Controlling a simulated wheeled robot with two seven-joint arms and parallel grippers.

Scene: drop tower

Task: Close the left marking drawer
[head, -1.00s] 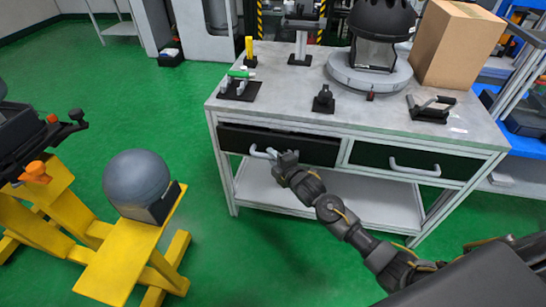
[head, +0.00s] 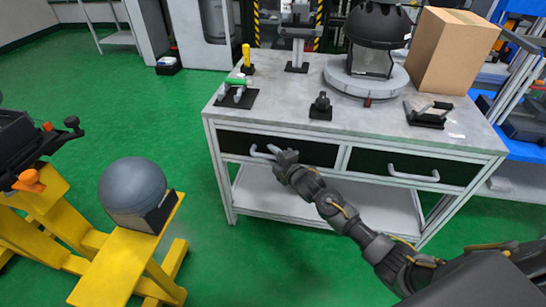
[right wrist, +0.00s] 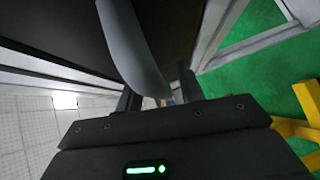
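The left marking drawer (head: 236,144) is a dark front in the grey workbench, with a light curved handle (head: 262,152). Its front looks flush or almost flush with the bench frame. My right gripper (head: 281,157) is at the right end of this handle. In the right wrist view, the pale handle (right wrist: 132,45) runs between the two dark fingers. The fingers stand apart, with a small gap beside the handle on the right. The dark drawer front lies close beyond. My left gripper is not in view.
The right drawer (head: 370,162) looks shut, with its own handle (head: 414,172). The grey bench top (head: 290,118) carries several fixtures, a black dome device (head: 379,25) and a cardboard box (head: 452,50). A yellow stand (head: 118,265) with a grey sphere (head: 132,184) stands left; green floor lies between.

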